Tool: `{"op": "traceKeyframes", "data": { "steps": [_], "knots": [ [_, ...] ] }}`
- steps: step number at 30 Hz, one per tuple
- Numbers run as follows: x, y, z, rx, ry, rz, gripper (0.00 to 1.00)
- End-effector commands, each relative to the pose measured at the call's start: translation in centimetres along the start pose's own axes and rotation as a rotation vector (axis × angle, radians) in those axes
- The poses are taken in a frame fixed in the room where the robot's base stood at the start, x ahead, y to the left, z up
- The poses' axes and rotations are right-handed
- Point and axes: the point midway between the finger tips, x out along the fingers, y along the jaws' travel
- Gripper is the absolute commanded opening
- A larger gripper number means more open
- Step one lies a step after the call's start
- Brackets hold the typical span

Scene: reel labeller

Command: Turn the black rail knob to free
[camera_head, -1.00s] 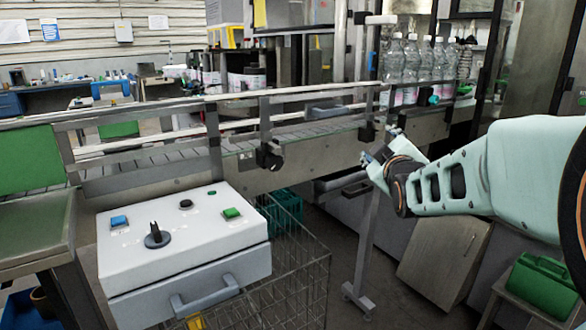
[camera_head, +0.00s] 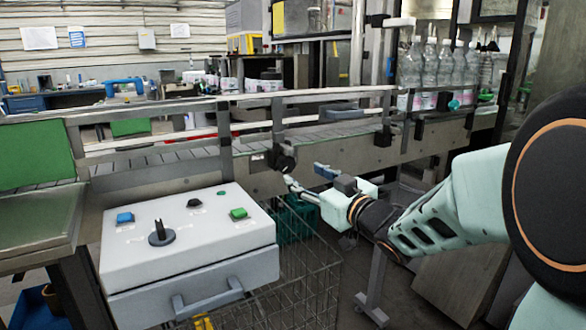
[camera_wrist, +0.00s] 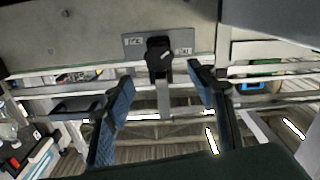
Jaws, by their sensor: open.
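The black rail knob (camera_head: 283,157) sits on the near side of the conveyor rail, at the foot of an upright bracket, in the head view. In the wrist view the black knob (camera_wrist: 160,58) is above the image centre, in front of a small plate with lettering too small to read surely. My gripper (camera_head: 307,178) is just right of and slightly below the knob in the head view. Its two blue-padded fingers (camera_wrist: 162,92) are spread apart in the wrist view, with the knob beyond and between them. Nothing is between the pads, and I see no contact.
The conveyor (camera_head: 340,128) runs behind the knob, with bottles (camera_head: 440,65) at its right. A white control box (camera_head: 187,240) with a black selector (camera_head: 160,233) and coloured buttons stands at front left. A wire basket (camera_head: 300,285) is below my gripper.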

Motion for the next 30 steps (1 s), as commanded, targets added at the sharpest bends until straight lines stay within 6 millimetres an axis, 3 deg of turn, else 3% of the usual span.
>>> {"op": "traceKeyframes", "data": {
  "steps": [6,12,25,30],
  "knots": [
    [4.4,0.0,0.1,0.0,0.0,-0.001,0.51],
    [7.0,0.1,0.1,-0.001,0.0,0.001,0.51],
    [8.0,0.1,0.0,-0.001,-0.001,0.002,0.51],
    [8.0,0.1,0.0,-0.001,-0.001,0.002,0.34]
  ]
}}
